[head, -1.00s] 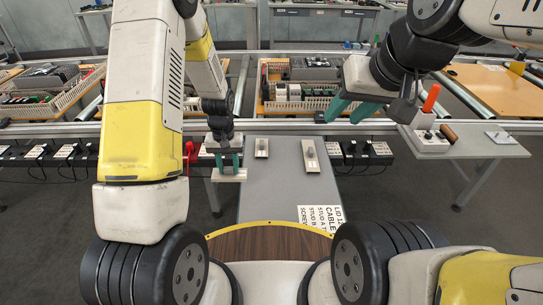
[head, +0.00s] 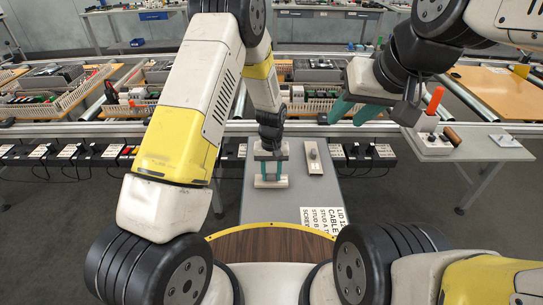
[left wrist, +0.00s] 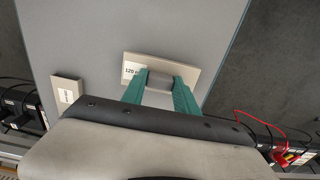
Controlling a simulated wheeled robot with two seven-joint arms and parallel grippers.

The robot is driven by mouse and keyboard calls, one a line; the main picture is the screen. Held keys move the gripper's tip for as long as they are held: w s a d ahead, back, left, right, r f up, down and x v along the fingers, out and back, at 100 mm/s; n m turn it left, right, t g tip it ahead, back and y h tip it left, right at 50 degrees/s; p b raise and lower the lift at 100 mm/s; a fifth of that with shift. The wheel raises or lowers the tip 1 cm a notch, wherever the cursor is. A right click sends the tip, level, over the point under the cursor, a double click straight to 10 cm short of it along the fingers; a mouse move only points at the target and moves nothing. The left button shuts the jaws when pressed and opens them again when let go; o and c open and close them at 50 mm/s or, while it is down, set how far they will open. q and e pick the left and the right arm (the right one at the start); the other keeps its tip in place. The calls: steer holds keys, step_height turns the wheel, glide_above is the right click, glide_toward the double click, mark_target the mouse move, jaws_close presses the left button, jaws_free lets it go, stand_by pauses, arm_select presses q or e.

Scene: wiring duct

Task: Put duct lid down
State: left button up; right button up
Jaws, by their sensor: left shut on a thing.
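My left gripper (head: 270,166) is over the grey table (head: 258,207), with its fingers pointing down. It is shut on the raised grey block of a pale duct lid (head: 270,182). In the left wrist view this lid (left wrist: 189,72) shows a "120" label and lies between the teal fingertips. I cannot tell whether it touches the table. A second pale piece with a knob (head: 313,158) lies on the table to the right of the gripper. My right gripper (head: 356,112) is empty, its teal fingers apart, above the right side.
A printed sheet (head: 318,217) lies near the table's front right. Black power strips (head: 368,156) flank the table, and a red cable (left wrist: 262,122) shows in the left wrist view. A side stand (head: 465,152) with an orange-handled tool is at right. Parts bins (head: 130,106) stand behind.

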arm_select(q)
steer(key=shift+f, duration=0.2)
steer(key=shift+f, duration=0.25)
steer(key=o, duration=1.2)
step_height(320, 180, up, 13)
step_height(320, 180, up, 11)
steer(key=t+h, duration=0.1)
glide_above(271, 174)
steer(key=s+a, duration=0.3)
steer(key=a, duration=0.1)
steer(key=s+a+r+t, duration=0.1)
steer(key=s+a+r, duration=0.2)
steer(key=s+r, duration=0.2)
steer(key=s+a+r+t, duration=0.2)
steer(key=s+r, duration=0.3)
steer(key=s, duration=0.3)
steer(key=s+a+r+t+h, duration=0.1)
steer(key=s+a+r+t, duration=0.1)
steer(key=s+a+r, duration=0.3)
steer(key=shift+s+r+m, duration=0.15)
steer(key=shift+s+m, duration=0.15)
steer(key=shift+s, duration=0.9)
